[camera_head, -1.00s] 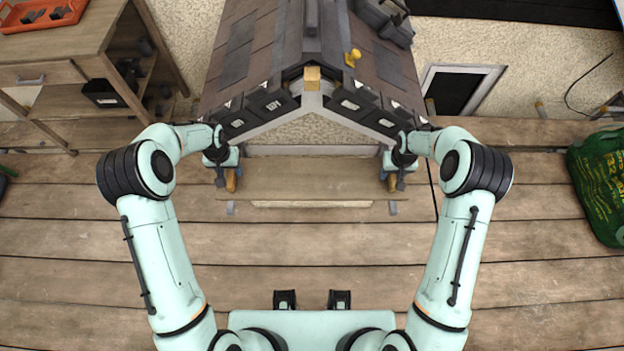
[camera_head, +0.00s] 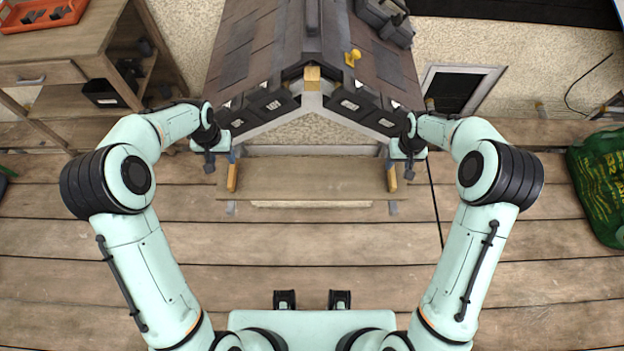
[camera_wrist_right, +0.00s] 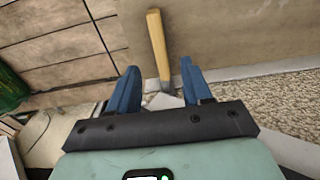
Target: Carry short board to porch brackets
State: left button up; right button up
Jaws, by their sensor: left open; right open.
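A wide brown board (camera_head: 310,180) lies level across the front of the small tiled porch. A light wooden bar stands at its left end (camera_head: 232,178) and another at its right end (camera_head: 392,178). Small grey bracket-like pieces show at the front left (camera_head: 231,208) and front right (camera_head: 393,207); how the board bears on them is hidden. My left gripper (camera_head: 232,156) is open at the left bar's upper end. My right gripper (camera_head: 393,157) is open near the right bar. In the right wrist view, that bar (camera_wrist_right: 158,45) lies between the spread blue fingers, apart from both.
The porch roof (camera_head: 262,65) with dark tiles stands just behind the board, close to both wrists. A wooden shelf unit (camera_head: 75,45) is at the upper left. A green bag (camera_head: 600,185) lies at the right. The plank floor (camera_head: 310,245) in front is clear.

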notch_tip(320, 180, up, 4)
jog(key=shift+s+r, duration=0.1)
jog(key=shift+s, duration=0.05)
dwell(0.6)
